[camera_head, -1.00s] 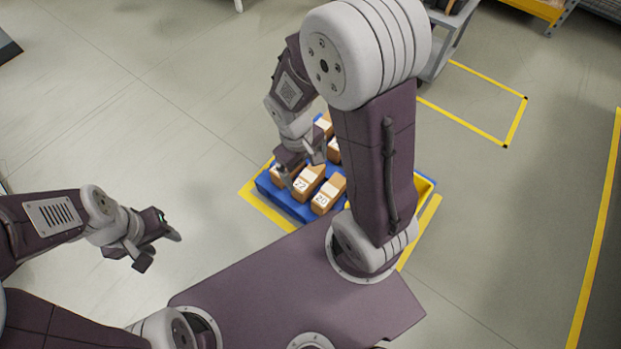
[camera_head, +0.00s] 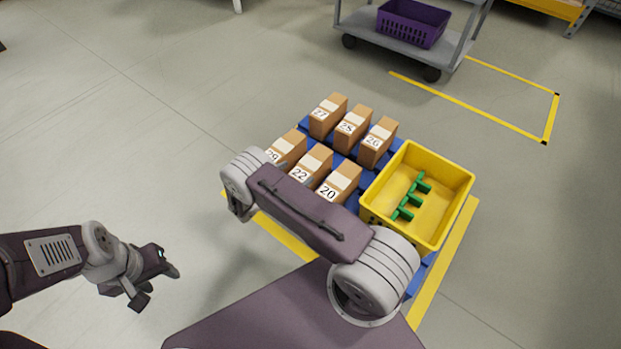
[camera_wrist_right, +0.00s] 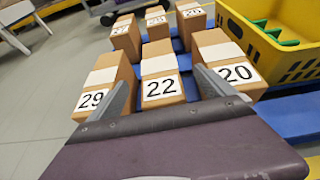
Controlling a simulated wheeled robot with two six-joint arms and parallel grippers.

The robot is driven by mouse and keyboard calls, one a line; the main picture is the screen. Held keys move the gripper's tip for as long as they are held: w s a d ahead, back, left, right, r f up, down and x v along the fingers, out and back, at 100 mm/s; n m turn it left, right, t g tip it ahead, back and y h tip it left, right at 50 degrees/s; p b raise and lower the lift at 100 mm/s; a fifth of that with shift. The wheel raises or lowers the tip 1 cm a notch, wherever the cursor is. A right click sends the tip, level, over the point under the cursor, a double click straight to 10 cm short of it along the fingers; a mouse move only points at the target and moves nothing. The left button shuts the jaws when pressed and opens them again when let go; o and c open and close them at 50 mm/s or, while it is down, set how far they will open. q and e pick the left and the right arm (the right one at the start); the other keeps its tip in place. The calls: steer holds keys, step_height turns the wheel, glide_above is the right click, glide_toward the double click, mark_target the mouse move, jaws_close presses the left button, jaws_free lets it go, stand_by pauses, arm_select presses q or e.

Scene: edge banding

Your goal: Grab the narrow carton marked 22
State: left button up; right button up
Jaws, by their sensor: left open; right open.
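The narrow carton marked 22 (camera_head: 314,163) stands in the front row on a blue pallet (camera_head: 352,203), between the cartons marked 29 (camera_head: 287,147) and 20 (camera_head: 341,182). In the right wrist view, carton 22 (camera_wrist_right: 161,67) is centred, its white label facing me. My right gripper (camera_wrist_right: 161,76) is open and empty, its two fingers pointing toward that carton and lined up on either side of it. I cannot tell whether the tips reach its sides. In the head view my right arm hides this gripper. My left gripper (camera_head: 158,285) is open and empty over the floor, far left.
Cartons 27 (camera_head: 329,115), 25 (camera_head: 353,129) and 26 (camera_head: 378,142) form the back row. A yellow crate (camera_head: 452,183) with a green part (camera_head: 412,197) stands right of them. A grey cart (camera_head: 395,43) carries a purple basket (camera_head: 413,22) behind. Floor left is clear.

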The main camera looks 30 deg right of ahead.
mark_target(309, 164)
steer(key=b+x, duration=0.2)
steer(key=x, duration=0.2)
steer(key=shift+f, duration=0.15)
steer(key=b+x, duration=0.4)
steer(key=shift+a+f, duration=0.1)
steer(key=shift+f, duration=0.15)
steer(key=shift+w+d, duration=0.2)
steer(key=shift+d, duration=0.1)
steer(key=shift+r, duration=0.15)
jaws_close()
